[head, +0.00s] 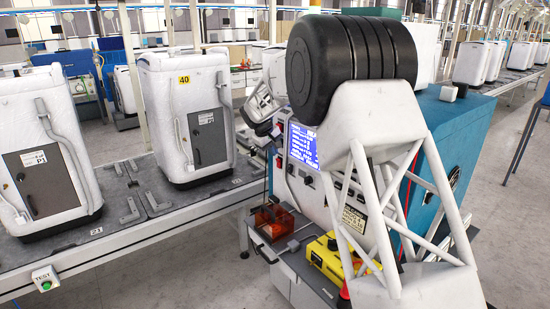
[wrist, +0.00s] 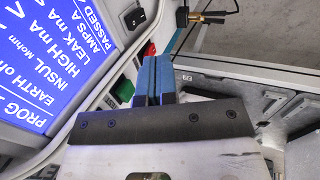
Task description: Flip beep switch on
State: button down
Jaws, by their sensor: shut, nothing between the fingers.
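The tester's front panel has a blue screen (head: 303,143), also large at the left in the wrist view (wrist: 45,60). A small dark switch (wrist: 135,17) sits on the pale panel at the top of the wrist view. I cannot read a beep label there, so I cannot tell whether it is the beep switch or how it is set. My gripper (wrist: 154,66) has blue fingertips, shut together with nothing between them. The tips point toward the panel's lower edge, beside a green button (wrist: 124,90) and close to a red one (wrist: 149,49). Contact is unclear.
White cased units (head: 185,115) stand on the conveyor to the left. An orange-red box (head: 273,222) and a yellow device (head: 330,260) lie on the shelf below the panel. My arm hides part of the tester. A brass-tipped probe (wrist: 208,17) is at the top of the wrist view.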

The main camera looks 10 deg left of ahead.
aim_at(290, 169)
jog(key=shift+s+a+r, duration=0.1)
jog(key=shift+r, duration=0.2)
jog(key=shift+f, duration=0.1)
jog(key=shift+s+a+f+g+y, duration=0.1)
jog(key=shift+a+f+g+y, duration=0.15)
jog(key=shift+f, duration=0.3)
dwell(0.3)
jog(key=shift+w+d+f, duration=0.85)
jog(key=shift+f, duration=0.85)
jog(key=shift+w+d+f, duration=0.8)
jog(key=shift+d+f, duration=0.05)
jog(key=shift+f, duration=0.8)
jog(key=shift+w+d+f, duration=0.85)
jog(key=shift+f, duration=0.85)
